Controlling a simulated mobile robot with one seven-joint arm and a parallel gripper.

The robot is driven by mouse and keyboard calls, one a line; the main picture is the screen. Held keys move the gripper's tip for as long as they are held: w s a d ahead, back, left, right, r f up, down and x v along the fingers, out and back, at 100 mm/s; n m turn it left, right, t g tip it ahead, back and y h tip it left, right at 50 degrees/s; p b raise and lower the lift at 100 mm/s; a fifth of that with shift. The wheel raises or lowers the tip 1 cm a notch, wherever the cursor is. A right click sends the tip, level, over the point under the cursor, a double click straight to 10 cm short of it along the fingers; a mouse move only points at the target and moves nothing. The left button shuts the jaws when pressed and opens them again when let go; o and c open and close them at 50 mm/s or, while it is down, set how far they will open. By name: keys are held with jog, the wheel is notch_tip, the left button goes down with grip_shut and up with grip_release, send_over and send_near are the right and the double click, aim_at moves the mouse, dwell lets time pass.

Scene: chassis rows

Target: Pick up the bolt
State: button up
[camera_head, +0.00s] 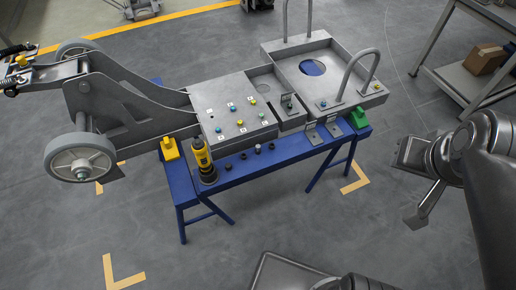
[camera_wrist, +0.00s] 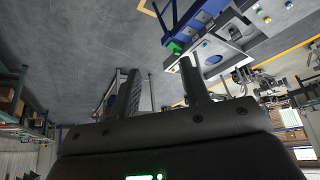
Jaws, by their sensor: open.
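Several small dark bolt-like pieces stand in a row on the front strip of the blue bench, such as one bolt (camera_head: 257,149) near the middle. Bolts with blue, yellow and green heads sit on the grey chassis plate, such as a yellow bolt (camera_head: 240,122). I cannot tell which bolt the task means. My gripper (camera_head: 407,188) is at the right, over open floor, well apart from the bench and all bolts. In the wrist view my gripper (camera_wrist: 160,70) has its two dark fingers spread, with nothing between them.
The blue bench (camera_head: 180,192) carries the grey wheeled chassis (camera_head: 130,112). A yellow power tool (camera_head: 203,158) stands at the bench's front left, beside a yellow block (camera_head: 170,148). A green block (camera_head: 358,118) is at the right end. Upright handles rise from the chassis tray.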

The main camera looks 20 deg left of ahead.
jog(key=w+a+f+g, duration=0.1)
jog(key=w+a, duration=0.5)
jog(key=w, duration=0.4)
jog(key=n+g, duration=0.3)
jog(key=g, duration=0.2)
send_over(258, 146)
notch_tip(258, 146, down, 30)
jog(key=f, duration=0.4)
jog(key=shift+s+d+f, duration=0.1)
jog(key=shift+s+f, duration=0.15)
jog(key=shift+f, duration=0.15)
jog(key=shift+w+f, duration=0.15)
jog(key=shift+f, duration=1.25)
jog(key=shift+w+f, duration=0.1)
jog(key=shift+f, duration=1.25)
